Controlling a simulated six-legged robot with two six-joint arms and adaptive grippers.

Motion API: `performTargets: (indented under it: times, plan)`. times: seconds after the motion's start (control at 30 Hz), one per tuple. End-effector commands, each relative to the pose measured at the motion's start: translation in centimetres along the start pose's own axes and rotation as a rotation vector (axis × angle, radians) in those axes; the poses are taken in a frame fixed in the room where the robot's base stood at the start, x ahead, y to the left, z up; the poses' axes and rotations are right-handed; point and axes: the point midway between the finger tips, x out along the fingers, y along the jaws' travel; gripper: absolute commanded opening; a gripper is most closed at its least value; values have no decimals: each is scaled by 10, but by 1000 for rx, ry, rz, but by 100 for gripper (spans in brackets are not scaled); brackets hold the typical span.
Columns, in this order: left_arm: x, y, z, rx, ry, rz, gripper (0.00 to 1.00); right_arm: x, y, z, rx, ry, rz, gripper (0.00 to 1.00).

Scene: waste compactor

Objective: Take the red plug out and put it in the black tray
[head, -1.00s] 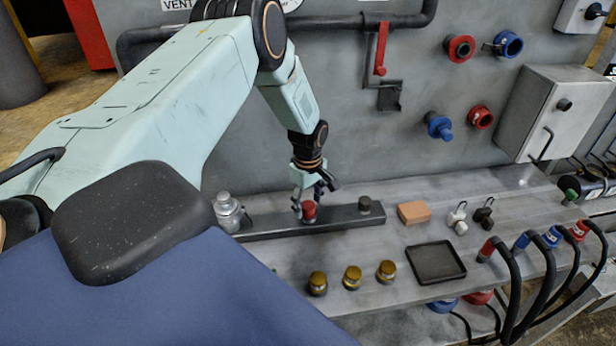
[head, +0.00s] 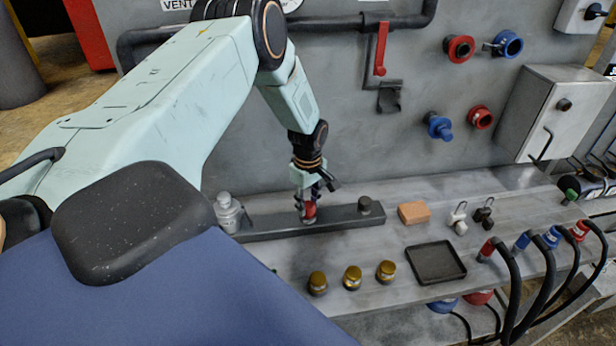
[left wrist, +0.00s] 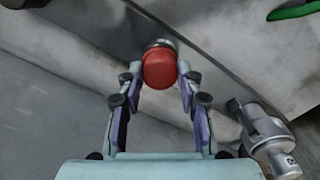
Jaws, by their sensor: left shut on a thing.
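The red plug (head: 310,209) is at the dark grey bar (head: 345,217) on the bench. My left gripper (head: 308,206) is shut on it from above. In the left wrist view the red plug (left wrist: 159,69) sits between the two fingertips (left wrist: 159,84), with a grey metal part just beyond it. Whether the plug is still seated in the bar or just clear of it I cannot tell. The black tray (head: 437,262) lies empty on the bench to the right, nearer the front edge. My right gripper is not in view.
A dark grey plug (head: 364,205) stands on the bar's right end. A silver bottle-like part (head: 227,212) stands at its left. Several brass knobs (head: 352,278) stand in front. An orange-brown block (head: 413,212) and padlocks (head: 484,213) lie behind the tray. Hoses (head: 512,270) rise at right.

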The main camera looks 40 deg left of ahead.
Motion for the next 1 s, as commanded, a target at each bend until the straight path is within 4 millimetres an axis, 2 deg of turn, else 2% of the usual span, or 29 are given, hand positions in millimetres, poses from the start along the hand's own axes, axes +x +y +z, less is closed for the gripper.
performTargets:
  times: [0.03,0.3,0.47,0.77,1.0]
  plan:
    - [0,0,0,0,0,0,22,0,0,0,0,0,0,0]
    - [0,0,0,-1,0,0,0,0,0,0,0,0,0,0]
    - [-2,0,0,-68,1,-1,0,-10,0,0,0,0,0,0]
    - [-2,0,0,-334,1,-1,0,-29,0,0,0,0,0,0]
    - [0,0,0,-453,0,0,0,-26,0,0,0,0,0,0]
